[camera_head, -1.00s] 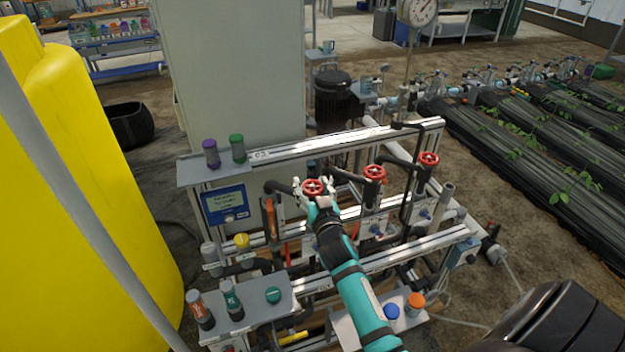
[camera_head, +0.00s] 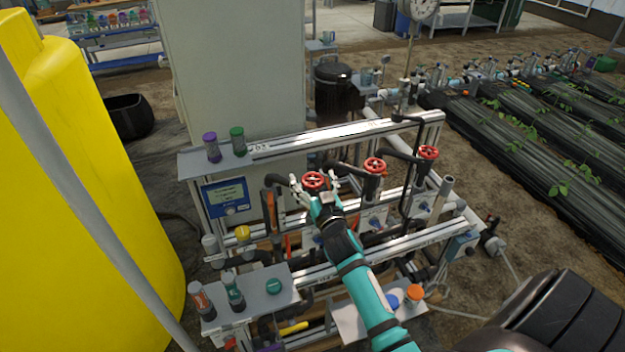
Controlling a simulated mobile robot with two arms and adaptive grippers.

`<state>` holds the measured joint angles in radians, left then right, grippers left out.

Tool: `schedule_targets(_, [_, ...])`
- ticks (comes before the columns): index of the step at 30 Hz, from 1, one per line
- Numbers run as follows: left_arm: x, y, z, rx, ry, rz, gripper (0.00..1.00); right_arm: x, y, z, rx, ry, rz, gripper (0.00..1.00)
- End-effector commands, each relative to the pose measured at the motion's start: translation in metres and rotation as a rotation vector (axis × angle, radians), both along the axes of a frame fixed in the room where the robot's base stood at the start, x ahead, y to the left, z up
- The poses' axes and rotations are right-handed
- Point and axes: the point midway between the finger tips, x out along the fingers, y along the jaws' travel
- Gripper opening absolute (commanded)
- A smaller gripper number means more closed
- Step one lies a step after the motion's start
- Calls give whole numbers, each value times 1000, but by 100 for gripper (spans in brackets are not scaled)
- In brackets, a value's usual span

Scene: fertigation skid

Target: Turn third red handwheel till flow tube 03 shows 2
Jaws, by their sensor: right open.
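Three red handwheels stand in a row on the skid: a left one (camera_head: 313,180), a middle one (camera_head: 375,165) and a right one (camera_head: 428,153). My right gripper (camera_head: 314,186) is at the left handwheel, its fingers spread open on either side of the rim. I cannot tell whether they touch it. The middle and right handwheels are clear of the gripper. Flow tube 03 and its reading cannot be made out. My left gripper is not in view.
A blue-framed display (camera_head: 229,194) is at the skid's left end. Purple (camera_head: 211,147) and green-capped (camera_head: 238,141) containers stand on the upper shelf. More containers stand on the lower left tray (camera_head: 257,306). A yellow tank (camera_head: 70,200) fills the left side.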

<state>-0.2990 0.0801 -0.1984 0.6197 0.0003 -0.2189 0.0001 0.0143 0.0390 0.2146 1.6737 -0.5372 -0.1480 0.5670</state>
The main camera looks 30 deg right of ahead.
Motion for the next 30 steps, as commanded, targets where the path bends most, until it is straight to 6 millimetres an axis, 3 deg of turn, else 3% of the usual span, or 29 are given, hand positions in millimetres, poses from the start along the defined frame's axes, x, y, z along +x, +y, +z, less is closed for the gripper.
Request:
schedule_targets(15, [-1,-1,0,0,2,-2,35,-94,28,-1,2,2,0,81])
schedule_targets(21, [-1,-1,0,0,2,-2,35,-107,32,0,2,-1,-1,81])
schedule_targets(30, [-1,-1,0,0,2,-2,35,-108,32,1,1,-1,0,81])
